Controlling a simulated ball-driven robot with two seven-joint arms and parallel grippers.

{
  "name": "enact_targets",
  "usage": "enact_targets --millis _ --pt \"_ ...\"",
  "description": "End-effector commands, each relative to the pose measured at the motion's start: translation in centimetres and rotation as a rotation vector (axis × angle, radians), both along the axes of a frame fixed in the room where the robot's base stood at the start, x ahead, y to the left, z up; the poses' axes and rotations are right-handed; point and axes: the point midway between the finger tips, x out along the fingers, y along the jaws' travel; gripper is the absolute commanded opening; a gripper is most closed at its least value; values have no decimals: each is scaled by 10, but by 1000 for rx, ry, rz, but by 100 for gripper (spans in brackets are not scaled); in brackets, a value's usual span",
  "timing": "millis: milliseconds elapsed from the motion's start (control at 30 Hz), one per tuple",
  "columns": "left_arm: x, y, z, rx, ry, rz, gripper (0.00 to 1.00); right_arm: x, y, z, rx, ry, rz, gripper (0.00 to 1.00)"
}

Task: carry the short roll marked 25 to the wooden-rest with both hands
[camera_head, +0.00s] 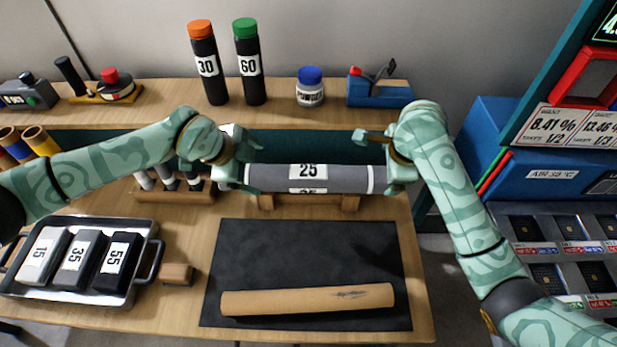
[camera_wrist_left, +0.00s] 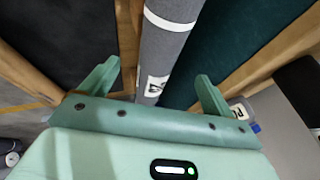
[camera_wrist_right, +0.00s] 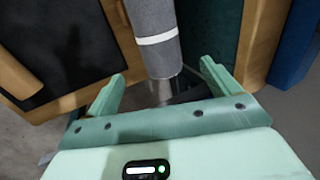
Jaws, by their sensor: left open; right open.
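The grey roll marked 25 (camera_head: 270,178) lies level across the wooden-rest (camera_head: 310,202) at the middle back of the bench and appears to sit on it. My left gripper (camera_head: 240,163) is open at the roll's left end. In the left wrist view the roll (camera_wrist_left: 165,55) runs between the spread fingers (camera_wrist_left: 155,85), with clear gaps on both sides. My right gripper (camera_head: 380,160) is open at the right end. In the right wrist view the roll's end (camera_wrist_right: 158,55) shows between the spread fingers (camera_wrist_right: 160,85). Neither gripper grips it.
A dark mat (camera_head: 300,250) with a brown roll (camera_head: 310,300) lies in front. A metal tray (camera_head: 145,265) of marked blocks and a small wooden block (camera_head: 177,273) are at left. A rack (camera_head: 172,195) stands behind them. A shelf (camera_head: 290,115) holds bottles. A blue machine (camera_head: 525,175) is right.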

Motion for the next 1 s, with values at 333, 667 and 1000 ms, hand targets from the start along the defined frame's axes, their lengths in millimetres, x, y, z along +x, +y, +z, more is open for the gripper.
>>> enact_targets --millis 333,667,1000 --pt "25 -27 -59 -1 2 1 89 26 0 -63 -3 3 0 88" --pt "37 -40 -89 -2 1 1 89 40 0 -96 0 0 1 88" --pt "38 -41 -91 0 -1 1 89 41 0 -98 1 -1 1 88"
